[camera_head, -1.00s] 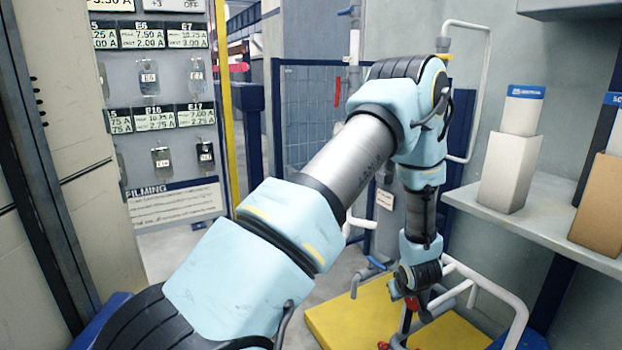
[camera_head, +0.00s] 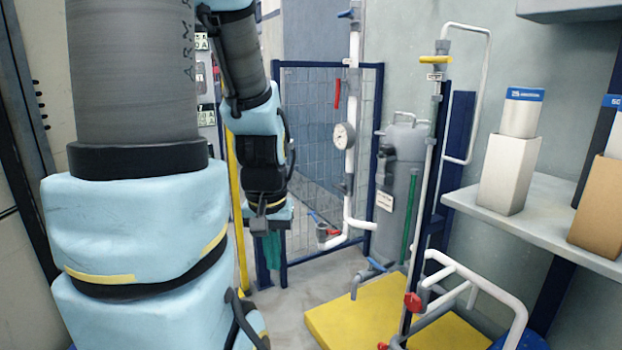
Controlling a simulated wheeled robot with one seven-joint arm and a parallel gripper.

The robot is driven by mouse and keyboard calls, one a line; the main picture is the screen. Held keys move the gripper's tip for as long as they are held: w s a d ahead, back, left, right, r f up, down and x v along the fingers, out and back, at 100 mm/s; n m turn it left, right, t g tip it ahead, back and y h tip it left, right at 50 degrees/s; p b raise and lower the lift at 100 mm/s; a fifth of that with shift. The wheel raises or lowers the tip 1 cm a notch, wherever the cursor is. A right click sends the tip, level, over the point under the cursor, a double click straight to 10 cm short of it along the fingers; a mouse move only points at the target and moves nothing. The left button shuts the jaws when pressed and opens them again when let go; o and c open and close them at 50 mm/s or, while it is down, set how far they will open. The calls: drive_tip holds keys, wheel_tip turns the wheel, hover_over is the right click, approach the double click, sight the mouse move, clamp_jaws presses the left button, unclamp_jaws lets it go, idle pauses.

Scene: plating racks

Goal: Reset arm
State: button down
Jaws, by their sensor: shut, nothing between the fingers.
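My own arm fills the left of the head view, its pale blue and grey links rising out of the top of the picture and coming down again. My gripper (camera_head: 272,248) hangs at the low end of the arm, left of centre, pointing down. Its narrow teal fingers look shut together, with nothing seen between them. It hangs in front of the blue-framed mesh panel, apart from the pipes to its right. The upper bend of my arm is out of view.
A grey tank (camera_head: 402,185) and a white pipe with a gauge (camera_head: 344,136) stand at centre. A yellow platform (camera_head: 340,312) with white rails (camera_head: 490,290) is at lower right. A shelf (camera_head: 540,225) at right holds boxes (camera_head: 508,175). A yellow post (camera_head: 239,210) is close left of my gripper.

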wheel_tip(320, 180, up, 21)
drive_tip(key=p, duration=1.9)
drive_tip(key=shift+w+d+p, duration=0.2)
drive_tip(key=shift+w+p, duration=0.05)
drive_tip(key=shift+p, duration=0.15)
